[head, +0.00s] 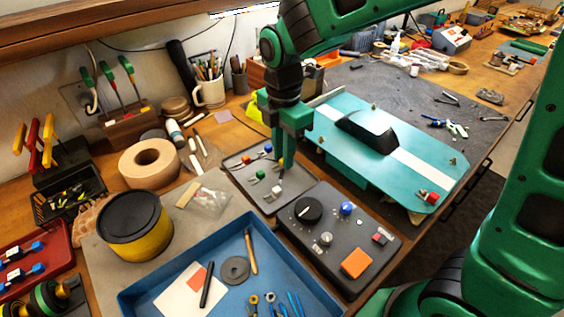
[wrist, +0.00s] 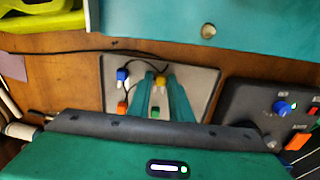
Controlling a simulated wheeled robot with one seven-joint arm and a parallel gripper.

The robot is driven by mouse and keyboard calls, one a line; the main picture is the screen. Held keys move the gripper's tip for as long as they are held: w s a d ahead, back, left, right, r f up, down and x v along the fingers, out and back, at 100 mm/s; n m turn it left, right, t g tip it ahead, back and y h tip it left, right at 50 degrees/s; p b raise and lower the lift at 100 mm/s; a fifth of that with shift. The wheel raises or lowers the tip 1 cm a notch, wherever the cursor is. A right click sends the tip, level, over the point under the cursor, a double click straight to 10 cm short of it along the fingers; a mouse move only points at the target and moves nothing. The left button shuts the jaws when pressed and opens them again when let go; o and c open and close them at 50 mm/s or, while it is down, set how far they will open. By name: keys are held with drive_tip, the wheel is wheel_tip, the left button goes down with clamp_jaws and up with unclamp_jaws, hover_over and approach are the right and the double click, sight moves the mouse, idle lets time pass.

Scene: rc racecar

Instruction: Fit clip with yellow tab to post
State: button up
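The clip with the yellow tab (head: 281,162) is on a grey tray (head: 244,183), partly hidden by my gripper in the head view. In the wrist view, the yellow tab (wrist: 160,81) shows between my fingertips. My gripper (wrist: 160,84) points down over the tray, its fingers apart on either side of the tab; I cannot tell whether they touch it. The teal car body (head: 345,150) lies right of the tray and carries small brass posts, including one at its far edge (head: 373,107) and one at its near left edge (head: 321,139).
Blue (head: 268,147), orange (head: 246,159), green (head: 261,174) and white (head: 277,188) tabbed clips share the tray. A red-tabbed clip (head: 431,196) is at the car body's near right corner. A dark control box (head: 330,262) and blue bin (head: 180,247) stand nearer.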

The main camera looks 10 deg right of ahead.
clamp_jaws()
drive_tip(key=shift+r, duration=0.65)
idle(0.4)
drive_tip(key=shift+r, duration=1.85)
